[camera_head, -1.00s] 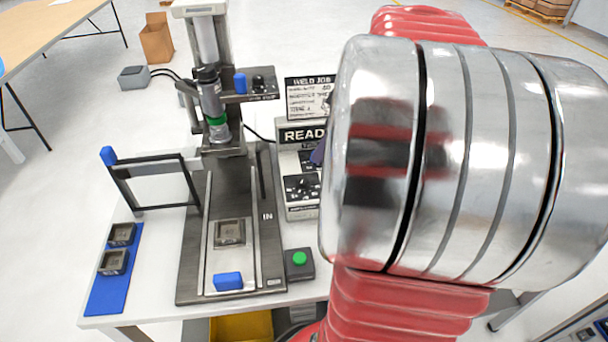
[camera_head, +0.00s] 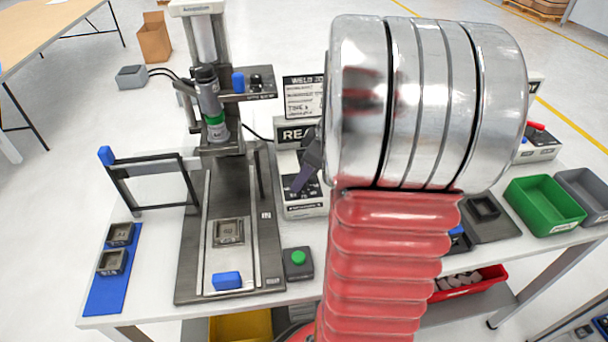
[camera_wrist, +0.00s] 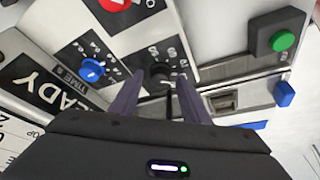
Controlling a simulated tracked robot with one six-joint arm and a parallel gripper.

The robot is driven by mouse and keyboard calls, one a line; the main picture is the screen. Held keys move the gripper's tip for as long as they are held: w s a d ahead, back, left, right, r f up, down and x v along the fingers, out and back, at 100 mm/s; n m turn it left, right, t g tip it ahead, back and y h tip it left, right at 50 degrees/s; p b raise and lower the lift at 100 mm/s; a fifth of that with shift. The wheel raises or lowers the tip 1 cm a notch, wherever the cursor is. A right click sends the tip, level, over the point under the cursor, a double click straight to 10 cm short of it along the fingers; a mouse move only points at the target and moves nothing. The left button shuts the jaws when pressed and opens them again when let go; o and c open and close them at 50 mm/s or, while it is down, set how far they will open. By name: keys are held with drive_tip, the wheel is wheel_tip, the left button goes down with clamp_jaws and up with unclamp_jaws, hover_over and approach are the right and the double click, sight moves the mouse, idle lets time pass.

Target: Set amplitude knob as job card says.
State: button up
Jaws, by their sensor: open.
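The controller box (camera_head: 306,207), with a display starting "REA" (camera_head: 296,134), stands right of the press. In the wrist view its panel shows a black knob (camera_wrist: 159,73) ringed by scale marks and a blue knob (camera_wrist: 92,70) beside the "TIME" label. I cannot read the black knob's label or setting. My gripper (camera_wrist: 162,80) is open, its dark fingertips either side of the black knob; contact cannot be told. One finger shows over the panel in the head view (camera_head: 309,163). The job card (camera_head: 302,97), headed "WELD JO", is partly hidden by my arm; its small lines are not legible.
The press (camera_head: 212,110) and its slide (camera_head: 187,270) stand left of the box. A green button (camera_head: 298,257) sits in front of it. A green bin (camera_head: 545,205) and grey bin (camera_head: 583,193) stand at the right. A blue mat (camera_head: 103,295) lies far left.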

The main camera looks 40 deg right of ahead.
drive_tip(key=shift+f, duration=0.1)
drive_tip(key=shift+c, duration=0.3)
drive_tip(key=c, duration=1)
drive_tip(key=shift+m, duration=0.3)
drive_tip(key=shift+a+m+h, duration=0.1)
drive_tip(key=shift+m+h, duration=0.2)
drive_tip(key=shift+m, duration=0.3)
drive_tip(key=o, duration=1.1)
drive_tip(key=shift+c, duration=0.2)
